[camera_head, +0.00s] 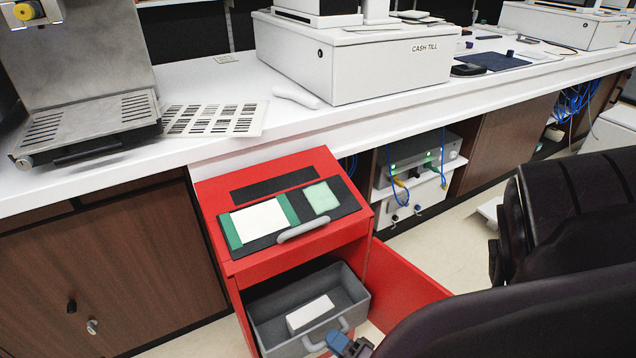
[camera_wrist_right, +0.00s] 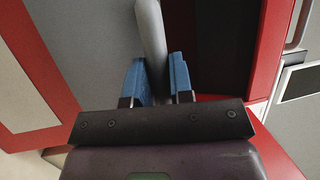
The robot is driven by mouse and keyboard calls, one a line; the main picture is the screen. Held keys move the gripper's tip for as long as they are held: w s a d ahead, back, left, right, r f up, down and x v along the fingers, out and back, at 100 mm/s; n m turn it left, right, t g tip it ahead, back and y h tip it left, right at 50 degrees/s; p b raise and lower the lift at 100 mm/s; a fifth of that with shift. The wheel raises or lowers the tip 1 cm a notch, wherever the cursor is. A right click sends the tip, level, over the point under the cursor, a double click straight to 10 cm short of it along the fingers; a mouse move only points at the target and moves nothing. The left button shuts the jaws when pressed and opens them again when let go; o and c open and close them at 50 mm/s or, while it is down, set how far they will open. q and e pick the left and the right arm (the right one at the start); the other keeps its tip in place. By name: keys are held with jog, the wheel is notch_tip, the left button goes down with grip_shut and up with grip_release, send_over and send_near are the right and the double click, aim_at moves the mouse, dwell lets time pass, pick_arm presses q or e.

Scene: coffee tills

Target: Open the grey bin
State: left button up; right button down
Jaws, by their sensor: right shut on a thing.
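The grey bin (camera_head: 355,288) is an open-topped drawer low in the red cabinet (camera_head: 335,160). It juts partly out of the cabinet's front, and a white block (camera_head: 310,313) lies inside it. A curved grey handle (camera_head: 318,340) is on the bin's front. The blue fingertips of my right gripper (camera_head: 342,343) are at this handle. In the right wrist view, the fingers of my right gripper (camera_wrist_right: 158,80) are shut on the grey handle bar (camera_wrist_right: 151,35), which runs between them. My left gripper is not in view.
A red door (camera_head: 405,285) stands open to the right of the bin. The cabinet top holds a black tray (camera_head: 262,242) with green and white pads and another grey handle (camera_head: 303,231). A white counter with a cash till (camera_head: 365,65) runs behind. Brown cupboards (camera_head: 110,265) stand left.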

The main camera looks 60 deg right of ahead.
jog(key=shift+s+a, duration=0.5)
jog(key=shift+s, duration=0.3)
jog(key=shift+s+a, duration=0.55)
jog(key=shift+s, duration=0.3)
jog(key=shift+s+a, duration=0.5)
jog(key=shift+s, duration=0.3)
jog(key=c, duration=1)
grip_release()
jog(key=shift+c, duration=0.2)
